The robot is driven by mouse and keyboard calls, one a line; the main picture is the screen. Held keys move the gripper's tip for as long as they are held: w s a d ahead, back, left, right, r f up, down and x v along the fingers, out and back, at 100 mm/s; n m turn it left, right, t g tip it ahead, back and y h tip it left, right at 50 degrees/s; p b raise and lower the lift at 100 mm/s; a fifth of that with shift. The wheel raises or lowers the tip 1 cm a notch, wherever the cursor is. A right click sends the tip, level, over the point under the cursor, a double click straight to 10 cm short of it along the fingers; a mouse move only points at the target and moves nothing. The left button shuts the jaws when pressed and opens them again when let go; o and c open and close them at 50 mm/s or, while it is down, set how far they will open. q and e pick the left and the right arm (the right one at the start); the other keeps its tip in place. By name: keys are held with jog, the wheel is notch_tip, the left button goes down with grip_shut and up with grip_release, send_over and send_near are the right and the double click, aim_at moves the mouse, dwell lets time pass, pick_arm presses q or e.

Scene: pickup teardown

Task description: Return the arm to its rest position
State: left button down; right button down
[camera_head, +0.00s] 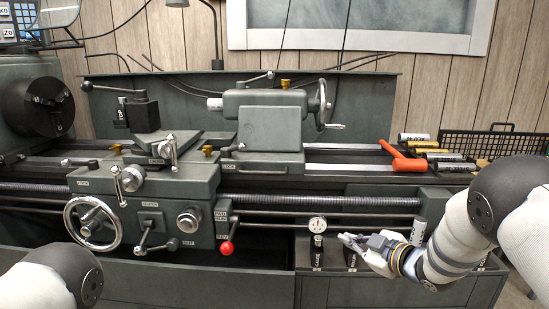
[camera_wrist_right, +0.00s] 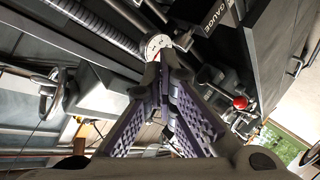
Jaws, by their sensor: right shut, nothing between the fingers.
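My right arm (camera_head: 462,240) comes in from the right. Its gripper (camera_head: 346,238) points left in front of the lathe's lower front, just right of a small round dial gauge (camera_head: 317,224). In the right wrist view the gripper's purple-grey fingers (camera_wrist_right: 163,66) come together at the tips with nothing between them. The dial gauge (camera_wrist_right: 157,46) shows just beyond the tips there; whether they touch it I cannot tell. My left arm (camera_head: 50,279) shows only as a link at the lower left; its gripper is out of view.
The lathe carriage (camera_head: 150,200) with its handwheel (camera_head: 92,222) and red-knobbed lever (camera_head: 226,248) stands at left. The tailstock (camera_head: 270,118) is at centre. An orange-red handle (camera_head: 408,164) and several cylinders (camera_head: 440,150) lie at right, beside a black mesh basket (camera_head: 495,143).

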jog(key=s+d+f+m+g+h, duration=0.2)
jog(key=s+f+m+g+h, duration=0.15)
jog(key=s+f, duration=0.85)
jog(key=s+d+f+m+g+h, duration=0.25)
jog(key=s+f+m, duration=0.25)
jog(key=s+f, duration=0.75)
jog(key=s+r+m+g, duration=0.1)
jog(key=s+g, duration=0.2)
jog(key=s, duration=0.8)
jog(key=s+r+m+g, duration=0.1)
jog(key=s+m+g, duration=0.1)
jog(key=s, duration=0.8)
jog(key=s+a+r+m+g, duration=0.1)
jog(key=s+g, duration=0.3)
jog(key=s, duration=0.7)
jog(key=shift+s+r+m+h, duration=0.3)
jog(key=shift+r+m, duration=0.05)
jog(key=shift+r, duration=0.15)
